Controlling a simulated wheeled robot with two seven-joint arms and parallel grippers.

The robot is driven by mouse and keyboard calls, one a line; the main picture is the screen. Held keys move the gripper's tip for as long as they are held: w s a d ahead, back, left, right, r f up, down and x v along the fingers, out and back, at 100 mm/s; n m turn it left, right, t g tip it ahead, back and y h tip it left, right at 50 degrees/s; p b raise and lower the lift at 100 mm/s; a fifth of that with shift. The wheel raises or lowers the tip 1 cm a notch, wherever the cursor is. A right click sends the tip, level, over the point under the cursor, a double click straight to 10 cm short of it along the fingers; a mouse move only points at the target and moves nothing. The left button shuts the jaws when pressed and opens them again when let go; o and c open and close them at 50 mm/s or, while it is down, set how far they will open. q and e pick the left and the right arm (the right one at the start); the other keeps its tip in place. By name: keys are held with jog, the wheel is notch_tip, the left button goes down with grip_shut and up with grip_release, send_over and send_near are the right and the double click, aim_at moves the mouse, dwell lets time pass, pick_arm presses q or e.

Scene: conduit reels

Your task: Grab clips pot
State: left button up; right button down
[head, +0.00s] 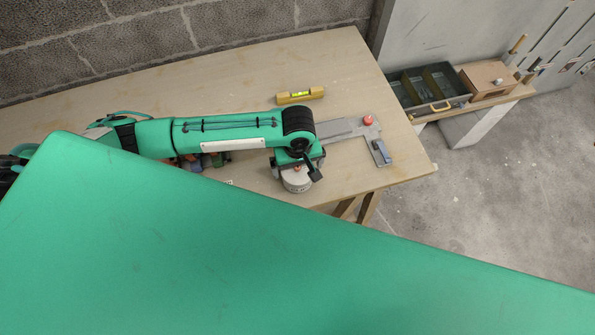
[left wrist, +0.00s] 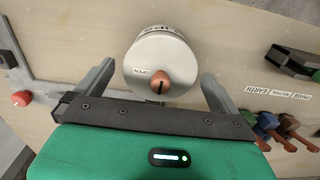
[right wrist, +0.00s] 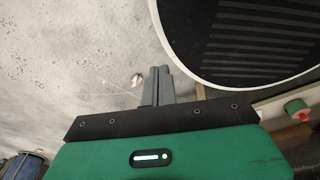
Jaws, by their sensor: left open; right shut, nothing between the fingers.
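The clips pot is a round, pale grey pot (head: 296,180) near the table's front edge. In the left wrist view its lid (left wrist: 150,52) bears the word OPEN and a copper-coloured knob (left wrist: 158,84). My left gripper (head: 298,168) is over the pot, reaching down to it. In the left wrist view its open fingers (left wrist: 158,82) stand on either side of the pot, with gaps showing, so it is not gripped. My right gripper (right wrist: 160,72) is shut and empty above the grey floor, away from the table; it is not seen in the head view.
A yellow level (head: 300,96) lies behind the pot. A grey metal plate with a red knob (head: 368,120) lies to its right. Coloured pieces (left wrist: 285,130) and labels lie near the pot. A divided tray (head: 430,88) and wooden box (head: 488,79) stand on a bench at right.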

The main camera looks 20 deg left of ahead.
pick_arm(q)
notch_tip(320, 180, down, 2)
jog(key=shift+a, duration=0.1)
jog(key=shift+f, duration=0.2)
jog(key=c, duration=0.9)
jog(key=shift+c, duration=0.3)
pick_arm(e)
jog(key=shift+s+d+r, duration=0.15)
jog(key=shift+s+d, duration=0.05)
jog(key=shift+s, duration=0.2)
jog(key=shift+s+d+r, duration=0.15)
jog(key=shift+s, duration=0.2)
